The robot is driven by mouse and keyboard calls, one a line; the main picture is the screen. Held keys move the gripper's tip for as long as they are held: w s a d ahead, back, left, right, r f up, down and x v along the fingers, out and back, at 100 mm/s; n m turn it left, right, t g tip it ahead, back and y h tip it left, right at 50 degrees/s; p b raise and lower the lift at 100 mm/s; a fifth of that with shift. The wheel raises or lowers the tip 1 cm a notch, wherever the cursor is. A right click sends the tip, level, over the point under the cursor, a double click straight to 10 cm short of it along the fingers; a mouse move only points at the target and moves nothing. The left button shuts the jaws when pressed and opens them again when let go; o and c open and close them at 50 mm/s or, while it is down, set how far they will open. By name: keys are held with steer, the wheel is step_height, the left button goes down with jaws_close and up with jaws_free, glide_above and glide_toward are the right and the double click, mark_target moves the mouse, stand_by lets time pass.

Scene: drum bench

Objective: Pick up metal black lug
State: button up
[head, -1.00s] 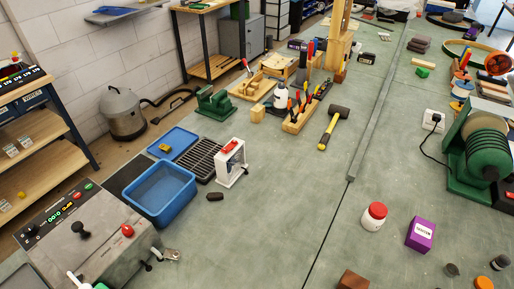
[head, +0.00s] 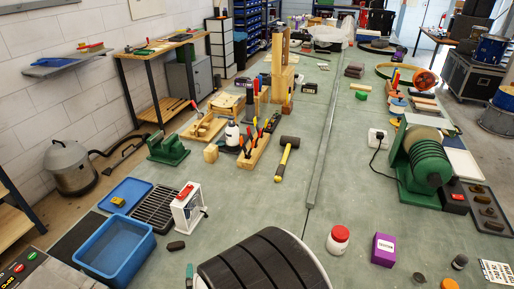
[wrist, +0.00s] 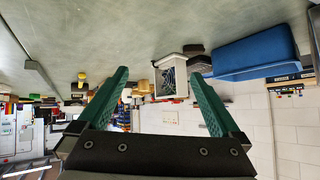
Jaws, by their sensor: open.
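A small black lug (head: 176,245) lies on the grey-green bench, just in front of the white-framed box and right of the blue bin. A dark piece that looks like the same lug (wrist: 193,49) shows in the wrist view, near the white-framed box. My gripper (wrist: 165,78) has two green fingers spread wide apart with nothing between them. It is apart from the lug, which lies beyond the fingertips.
A blue bin (head: 113,248), a black grate (head: 153,203) and the white-framed box (head: 188,208) stand around the lug. A wooden tool rack (head: 256,152) and a mallet (head: 287,155) lie behind. A red-lidded jar (head: 338,240) and purple box (head: 384,250) stand right. Mid-bench is fairly clear.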

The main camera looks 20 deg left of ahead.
mark_target(177, 247)
steer(key=s+a+f+n, duration=0.1)
steer(key=a, duration=0.1)
steer(key=s+a+n+y, duration=0.1)
steer(key=a, duration=0.1)
steer(key=s+a+f+n+y, duration=0.1)
steer(key=a, duration=0.1)
steer(key=shift+s+f+t, duration=0.3)
steer(key=shift+f, duration=0.05)
steer(key=x, duration=1.5)
steer(key=shift+w+a+r, duration=0.1)
steer(key=shift+w+r, duration=0.1)
steer(key=shift+r, duration=0.15)
steer(key=c, duration=1.4)
